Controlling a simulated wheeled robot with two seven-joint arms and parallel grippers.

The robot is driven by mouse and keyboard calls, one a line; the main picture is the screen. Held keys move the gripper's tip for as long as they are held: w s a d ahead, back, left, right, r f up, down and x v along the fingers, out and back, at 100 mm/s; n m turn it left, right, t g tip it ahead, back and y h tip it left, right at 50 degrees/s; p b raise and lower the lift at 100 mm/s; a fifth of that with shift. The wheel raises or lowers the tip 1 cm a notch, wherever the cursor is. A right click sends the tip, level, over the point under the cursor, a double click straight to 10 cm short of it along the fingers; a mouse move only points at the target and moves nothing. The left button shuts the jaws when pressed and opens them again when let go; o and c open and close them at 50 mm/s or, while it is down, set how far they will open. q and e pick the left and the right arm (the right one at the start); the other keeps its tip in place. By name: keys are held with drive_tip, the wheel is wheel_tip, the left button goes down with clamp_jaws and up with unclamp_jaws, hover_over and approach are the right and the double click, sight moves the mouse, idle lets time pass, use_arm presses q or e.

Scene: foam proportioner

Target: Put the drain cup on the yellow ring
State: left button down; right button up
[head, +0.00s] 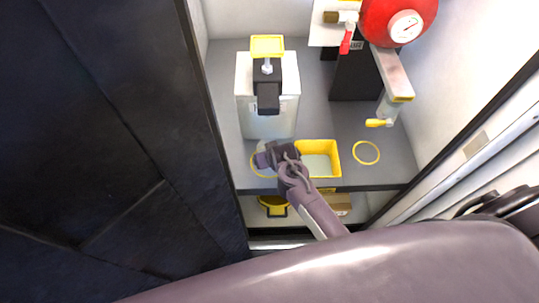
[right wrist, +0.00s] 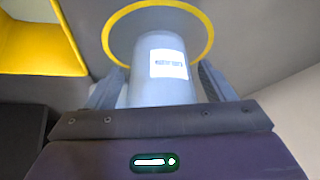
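The drain cup (right wrist: 160,85) is a pale translucent cylinder with a white label in the right wrist view. My right gripper (right wrist: 163,85) has one finger on each side of it; I cannot tell whether the fingers press on it. A yellow ring (right wrist: 208,30) arcs behind the cup there. In the head view my right gripper (head: 268,157) is over a yellow ring (head: 253,170) at the shelf's left front and hides most of the cup. I cannot tell whether that ring belongs to the cup. Another yellow ring (head: 366,153) lies empty on the right. My left gripper is out of view.
A yellow tray (head: 332,147) stands between the two rings and shows in the right wrist view (right wrist: 40,45). A white canister (head: 258,122) stands behind the gripper. A pipe with a yellow-handled valve (head: 379,122) overhangs near the right ring. A dark door panel (head: 120,120) borders the left.

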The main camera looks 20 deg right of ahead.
drive_tip(key=shift+o, duration=0.3)
drive_tip(key=shift+r, duration=0.15)
drive_tip(key=shift+s+r, duration=0.1)
drive_tip(key=shift+r, duration=0.1)
drive_tip(key=p+v, duration=0.1)
drive_tip(key=v, duration=1)
drive_tip(key=shift+s+r, duration=0.15)
drive_tip(key=shift+r, duration=0.15)
